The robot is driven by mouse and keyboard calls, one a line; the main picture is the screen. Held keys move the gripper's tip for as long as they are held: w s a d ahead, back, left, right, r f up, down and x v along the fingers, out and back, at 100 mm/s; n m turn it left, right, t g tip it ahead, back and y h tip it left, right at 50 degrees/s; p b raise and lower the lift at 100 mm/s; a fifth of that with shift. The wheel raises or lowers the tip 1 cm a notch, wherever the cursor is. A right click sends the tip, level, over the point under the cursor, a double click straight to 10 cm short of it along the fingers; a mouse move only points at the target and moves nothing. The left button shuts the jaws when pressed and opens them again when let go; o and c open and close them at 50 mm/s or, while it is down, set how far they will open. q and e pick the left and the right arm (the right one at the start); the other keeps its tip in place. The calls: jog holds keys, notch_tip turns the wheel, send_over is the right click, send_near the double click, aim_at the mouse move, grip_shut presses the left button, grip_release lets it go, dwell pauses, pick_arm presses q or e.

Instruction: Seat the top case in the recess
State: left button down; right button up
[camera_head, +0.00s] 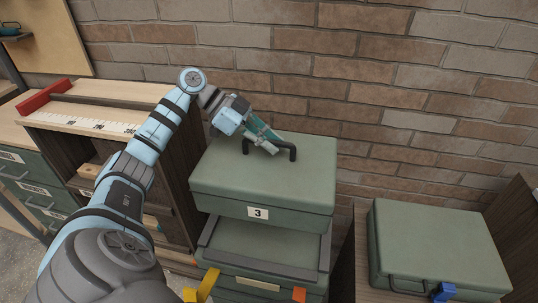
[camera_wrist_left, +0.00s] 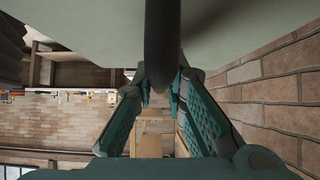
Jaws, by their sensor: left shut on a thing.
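The top case (camera_head: 265,170) is a green box with a label "3" on its front and a dark handle (camera_head: 291,152) on its lid. My left gripper (camera_head: 262,140) is shut on that handle. The left wrist view shows the dark handle bar (camera_wrist_left: 162,45) between the two fingers (camera_wrist_left: 160,90), under the pale green lid (camera_wrist_left: 90,22). Below the top case is a lower green unit with a dark-rimmed recess (camera_head: 262,266). A strip of its green floor shows in front of the case; the rest is hidden. The case looks raised over it. My right gripper is not in view.
A second green case (camera_head: 437,245) lies at the right, with a blue piece (camera_head: 443,291) at its front. A wooden cabinet (camera_head: 165,90) stands to the left, with a red bar and scale on top. A brick wall (camera_head: 330,70) closes off the back. Yellow (camera_head: 203,287) and orange (camera_head: 299,294) pieces flank the lower unit.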

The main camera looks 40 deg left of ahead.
pick_arm(q)
notch_tip(320, 180, down, 15)
jog(key=shift+r+b, duration=0.1)
jog(key=shift+b, duration=1.15)
notch_tip(320, 180, down, 4)
jog(key=shift+f+b, duration=0.25)
jog(key=shift+b, duration=0.25)
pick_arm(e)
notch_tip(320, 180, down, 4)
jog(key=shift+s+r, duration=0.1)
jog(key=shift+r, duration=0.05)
pick_arm(q)
jog(key=c, duration=1.6)
grip_release()
jog(key=shift+s, duration=0.1)
jog(key=shift+c, duration=0.2)
jog(key=b+v, duration=0.1)
jog(key=v, duration=0.6)
jog(key=shift+s+a+r+b, duration=0.2)
jog(key=shift+s+r+b, duration=0.05)
jog(key=shift+b, duration=0.1)
jog(key=shift+w, duration=0.2)
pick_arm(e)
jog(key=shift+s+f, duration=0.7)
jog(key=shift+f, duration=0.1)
